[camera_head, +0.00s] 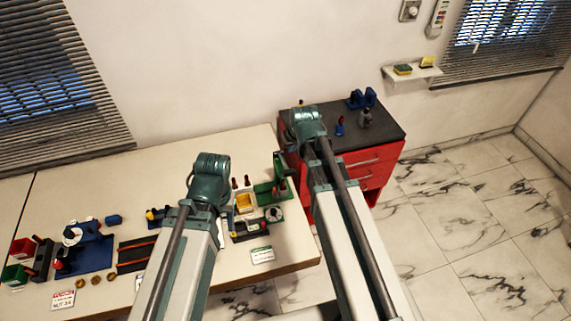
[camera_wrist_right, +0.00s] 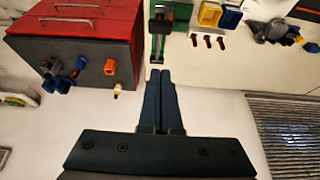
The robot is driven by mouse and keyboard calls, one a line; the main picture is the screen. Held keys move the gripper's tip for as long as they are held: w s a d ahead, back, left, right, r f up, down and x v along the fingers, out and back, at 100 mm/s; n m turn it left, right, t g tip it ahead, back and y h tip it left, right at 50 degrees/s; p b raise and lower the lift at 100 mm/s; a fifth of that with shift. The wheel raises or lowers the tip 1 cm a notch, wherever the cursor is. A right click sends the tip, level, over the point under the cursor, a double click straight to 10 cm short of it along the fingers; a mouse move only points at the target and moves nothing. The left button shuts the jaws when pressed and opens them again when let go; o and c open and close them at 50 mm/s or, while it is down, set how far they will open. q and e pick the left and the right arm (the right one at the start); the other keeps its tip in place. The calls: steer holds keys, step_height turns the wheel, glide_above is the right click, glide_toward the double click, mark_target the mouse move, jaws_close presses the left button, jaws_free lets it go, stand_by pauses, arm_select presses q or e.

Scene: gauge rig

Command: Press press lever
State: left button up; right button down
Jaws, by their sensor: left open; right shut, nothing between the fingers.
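The press, a green stand (camera_head: 279,178) with a dark upright part, is at the right end of the table. It also shows in the right wrist view (camera_wrist_right: 170,18), where a dark bar runs down it. I cannot clearly make out which part is its lever. My right gripper (camera_wrist_right: 161,74) is shut and empty, its fingertips pointing towards the press in the right wrist view; I cannot tell the gap. In the head view my right wrist is above the red cabinet's left edge. My left gripper (camera_head: 207,185) is over the table, left of the press, with its fingers hidden.
A red cabinet (camera_head: 368,165) with a dark top stands right of the table (camera_head: 150,160). A yellow bin (camera_head: 244,203) and red-handled tools sit beside the press. A blue rig (camera_head: 92,250) and small parts lie at the left. The table's back is mostly clear.

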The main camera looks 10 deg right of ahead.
steer(key=shift+f, duration=0.15)
steer(key=b, duration=1)
glide_above(288, 170)
step_height(288, 170, down, 10)
steer(key=shift+r, duration=0.1)
steer(key=shift+s+f+b, duration=0.35)
steer(key=shift+f+b, duration=0.2)
steer(key=shift+b, duration=0.05)
steer(key=shift+s+f+b, duration=0.3)
steer(key=shift+f+b, duration=0.25)
steer(key=shift+s+f+b, duration=0.2)
steer(key=shift+f+b, duration=0.1)
steer(key=shift+b, duration=0.05)
